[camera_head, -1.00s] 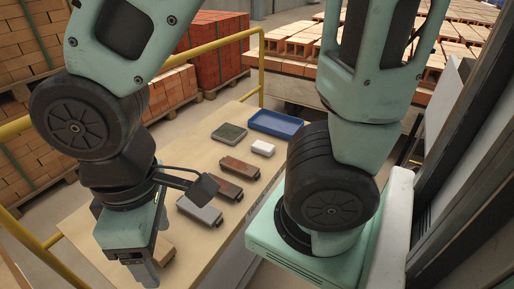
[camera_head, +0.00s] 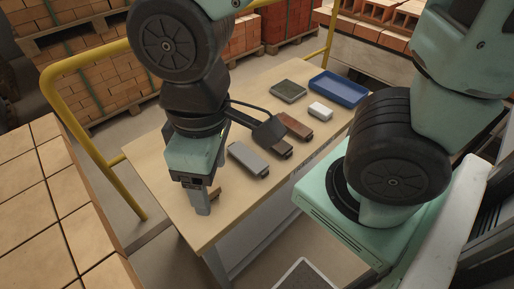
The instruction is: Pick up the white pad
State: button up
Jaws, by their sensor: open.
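The white pad (camera_head: 320,111) is a small white block lying on the wooden table, in front of a blue tray (camera_head: 338,88). My gripper (camera_head: 202,207) points down over the table's near left end, well apart from the pad. It is open, and no object shows held in it. The gap between the fingertips is hard to see from this angle.
A yellow rail (camera_head: 95,140) runs along the left. Brick stacks stand behind.

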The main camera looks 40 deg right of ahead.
aim_at(323, 114)
jog(key=l+z, duration=0.25)
jog(key=i+z, duration=0.1)
jog(key=z, duration=0.15)
jog(key=i+l+z, duration=0.1)
jog(key=i+z, duration=0.15)
jog(key=z, duration=0.25)
jog(key=i+z, duration=0.25)
jog(key=z, duration=0.25)
